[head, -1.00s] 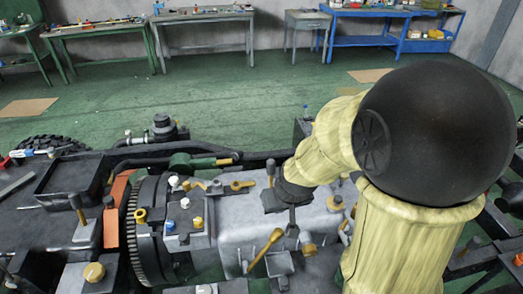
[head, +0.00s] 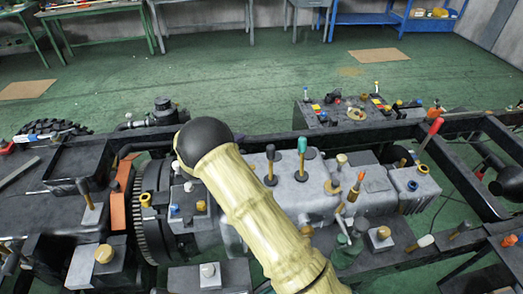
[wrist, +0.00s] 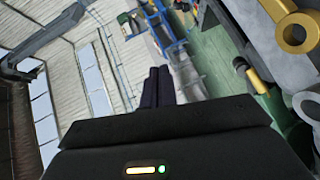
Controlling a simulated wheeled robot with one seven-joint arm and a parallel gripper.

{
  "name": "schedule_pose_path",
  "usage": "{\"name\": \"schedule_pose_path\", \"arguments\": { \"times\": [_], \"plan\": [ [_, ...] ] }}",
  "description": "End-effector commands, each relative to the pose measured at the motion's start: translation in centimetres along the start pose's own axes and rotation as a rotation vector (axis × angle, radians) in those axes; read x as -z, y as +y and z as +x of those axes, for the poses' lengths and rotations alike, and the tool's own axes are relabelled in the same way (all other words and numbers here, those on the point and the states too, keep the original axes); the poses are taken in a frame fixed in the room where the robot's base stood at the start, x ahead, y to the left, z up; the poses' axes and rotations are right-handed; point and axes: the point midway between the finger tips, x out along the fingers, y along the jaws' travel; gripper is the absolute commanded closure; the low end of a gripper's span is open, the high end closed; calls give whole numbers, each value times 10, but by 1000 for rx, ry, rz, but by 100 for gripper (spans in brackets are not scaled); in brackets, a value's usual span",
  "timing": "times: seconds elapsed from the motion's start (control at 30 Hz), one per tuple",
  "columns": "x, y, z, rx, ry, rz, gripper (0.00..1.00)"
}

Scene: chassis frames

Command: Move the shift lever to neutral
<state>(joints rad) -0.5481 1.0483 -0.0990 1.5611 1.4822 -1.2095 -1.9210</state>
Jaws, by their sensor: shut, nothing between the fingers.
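Several levers stand on the grey gearbox housing (head: 318,205) in the head view. One has a black knob (head: 270,151) and one a teal knob (head: 302,144); both look upright. To their right are a lever with a pale knob (head: 341,159) and a tilted one with an orange knob (head: 360,177). I cannot tell which is the shift lever. My gripper (wrist: 158,86) shows in the wrist view, its dark fingers together and empty. In the head view my arm crosses the housing's left part, and the gripper cannot be made out there.
A red-handled lever (head: 432,131) stands at the right on the chassis frame. A toothed flywheel (head: 149,217) is left of the housing. A control box (head: 345,112) with small knobs is behind. Green floor (head: 260,85) lies open beyond. The wrist view shows brass-coloured rings (wrist: 290,28) close at right.

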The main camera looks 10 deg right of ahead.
Motion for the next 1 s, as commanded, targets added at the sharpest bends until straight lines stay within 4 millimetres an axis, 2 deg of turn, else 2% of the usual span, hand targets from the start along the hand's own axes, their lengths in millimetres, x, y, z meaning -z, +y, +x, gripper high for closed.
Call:
{"name": "schedule_pose_path", "arguments": {
  "times": [0.03, 0.2, 0.57, 0.77, 1.0],
  "plan": [
    [-4, -15, -8, -38, -50, -68, 100],
    [-21, -36, -29, -114, -196, -235, 100],
    [-25, -38, -33, -123, -225, -266, 100],
    [-27, -36, -23, -123, -225, -266, 100],
    [-34, -28, 12, -123, -226, -267, 100]
  ]
}}
